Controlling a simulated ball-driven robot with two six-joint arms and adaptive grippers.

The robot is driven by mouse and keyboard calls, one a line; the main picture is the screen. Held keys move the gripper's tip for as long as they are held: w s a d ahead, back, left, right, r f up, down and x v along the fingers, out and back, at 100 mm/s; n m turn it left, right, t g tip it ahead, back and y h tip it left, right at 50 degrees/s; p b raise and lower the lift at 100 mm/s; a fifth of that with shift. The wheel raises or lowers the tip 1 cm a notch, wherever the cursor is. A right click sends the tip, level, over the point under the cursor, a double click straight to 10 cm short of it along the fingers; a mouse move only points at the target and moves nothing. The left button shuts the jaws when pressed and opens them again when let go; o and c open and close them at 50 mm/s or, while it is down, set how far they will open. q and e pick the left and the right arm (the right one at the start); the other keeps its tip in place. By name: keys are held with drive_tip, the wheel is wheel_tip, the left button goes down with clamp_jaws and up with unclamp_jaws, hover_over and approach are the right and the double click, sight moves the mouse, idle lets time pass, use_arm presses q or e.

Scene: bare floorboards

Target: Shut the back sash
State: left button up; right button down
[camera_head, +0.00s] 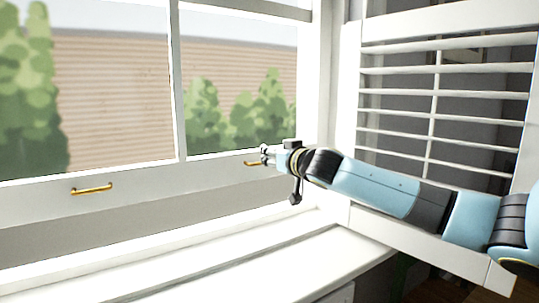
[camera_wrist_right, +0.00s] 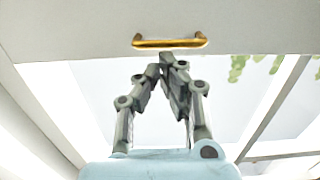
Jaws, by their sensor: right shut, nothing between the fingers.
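The white window sash (camera_head: 130,193) has two panes and two brass handles on its bottom rail. A grey band shows between this rail and the sill, so the sash seems raised. The left handle (camera_head: 91,188) is free. My right gripper (camera_head: 266,155) is at the right handle (camera_head: 251,163), partly covering its right end. In the right wrist view, the fingers (camera_wrist_right: 162,66) are shut and empty, their tips just short of the brass handle (camera_wrist_right: 170,42) and not around it. Whether they touch the rail cannot be told. My left gripper is not in view.
A white louvred shutter (camera_head: 430,135) stands open at the right, behind my right arm. The white sill (camera_head: 200,265) below the sash is clear. The window frame's right jamb (camera_head: 318,80) stands close to my right gripper.

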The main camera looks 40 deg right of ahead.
wheel_tip(320, 180, down, 14)
drive_tip(key=b, duration=0.9)
drive_tip(key=shift+r+b, duration=0.2)
drive_tip(key=shift+b, duration=0.2)
drive_tip(key=shift+r, duration=0.15)
